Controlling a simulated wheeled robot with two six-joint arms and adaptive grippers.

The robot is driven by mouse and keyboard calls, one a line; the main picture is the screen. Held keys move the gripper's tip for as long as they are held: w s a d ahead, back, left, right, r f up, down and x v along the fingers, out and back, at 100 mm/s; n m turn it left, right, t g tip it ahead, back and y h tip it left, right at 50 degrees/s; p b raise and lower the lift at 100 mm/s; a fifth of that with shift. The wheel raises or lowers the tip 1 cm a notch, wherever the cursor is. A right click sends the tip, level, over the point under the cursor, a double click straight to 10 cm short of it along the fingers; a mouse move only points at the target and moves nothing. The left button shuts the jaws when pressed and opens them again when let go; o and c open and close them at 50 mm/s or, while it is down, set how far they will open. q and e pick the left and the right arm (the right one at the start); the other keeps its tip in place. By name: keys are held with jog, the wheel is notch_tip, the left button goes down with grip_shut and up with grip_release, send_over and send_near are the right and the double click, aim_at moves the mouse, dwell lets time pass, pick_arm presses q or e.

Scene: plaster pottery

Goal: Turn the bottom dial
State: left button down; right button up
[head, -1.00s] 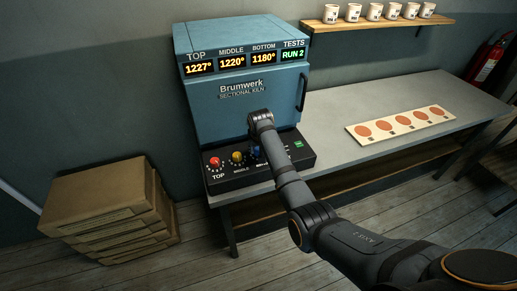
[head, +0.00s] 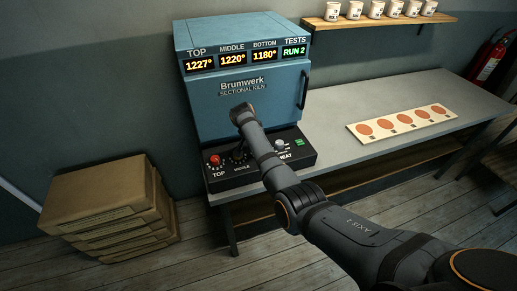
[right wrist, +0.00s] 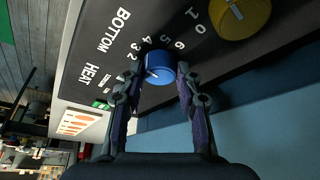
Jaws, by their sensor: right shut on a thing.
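The blue bottom dial (right wrist: 160,62) shows in the right wrist view on the black control panel (right wrist: 95,15), beside the word BOTTOM and a number scale. Its white mark points to the lower left, roughly toward the 2. My right gripper (right wrist: 160,78) has one finger on each side of this dial and is shut on it. In the head view my right arm comes from the lower right and covers the bottom dial. The kiln (head: 240,107) is blue, and its bottom display (head: 264,56) reads 1180°. My left gripper is not in view.
A red top dial (head: 215,160) and a pale heat dial (head: 280,144) flank the covered area. The yellow middle dial (right wrist: 240,14) is close to my right finger. A strip with orange discs (head: 354,129) lies on the bench (head: 335,118). Boxes (head: 100,200) are stacked at left.

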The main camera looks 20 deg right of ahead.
jog(key=m+b, duration=0.3)
jog(key=shift+w+f+g+h, duration=0.1)
jog(key=shift+f+g+h, duration=0.15)
jog(key=shift+g+h, duration=0.15)
jog(key=shift+r+m+g+b, duration=0.2)
jog(key=shift+m+g+b, duration=0.2)
jog(key=shift+m+b, duration=0.95)
jog(key=o, duration=1.1)
jog(key=shift+o, duration=0.2)
jog(key=shift+r, duration=0.1)
jog(key=v, duration=1.2)
jog(key=shift+a, duration=0.1)
